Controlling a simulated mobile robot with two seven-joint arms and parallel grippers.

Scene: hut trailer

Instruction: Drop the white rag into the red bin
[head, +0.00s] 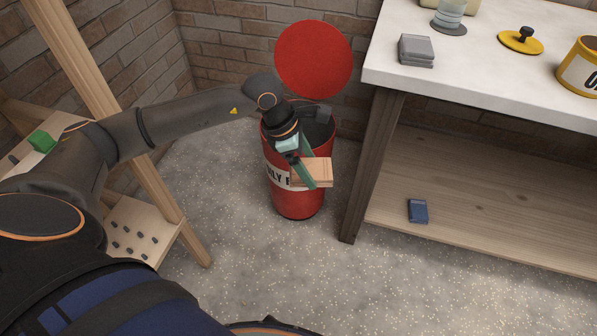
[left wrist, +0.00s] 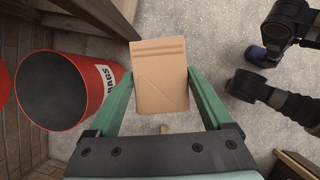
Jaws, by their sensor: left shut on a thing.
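The red bin (head: 297,207) stands on the floor against the brick wall, with its round red lid (head: 313,60) raised and its dark mouth open. My left gripper (head: 312,172) is shut on a flat, tan, folded piece with stripes, possibly the rag (head: 320,171); no clearly white rag shows. In the head view this piece overlaps the bin's front right side. In the left wrist view the piece (left wrist: 160,80) sits between the green fingers (left wrist: 160,95), with the open bin (left wrist: 97,75) to its left. The right gripper does not show.
A white-topped bench (head: 480,75) stands right of the bin, bearing a grey folded item (head: 417,48), a yellow tin (head: 583,68) and its lid (head: 521,40). A blue item (head: 417,211) lies on its lower shelf. A wooden frame (head: 160,205) is at left. The speckled floor between is clear.

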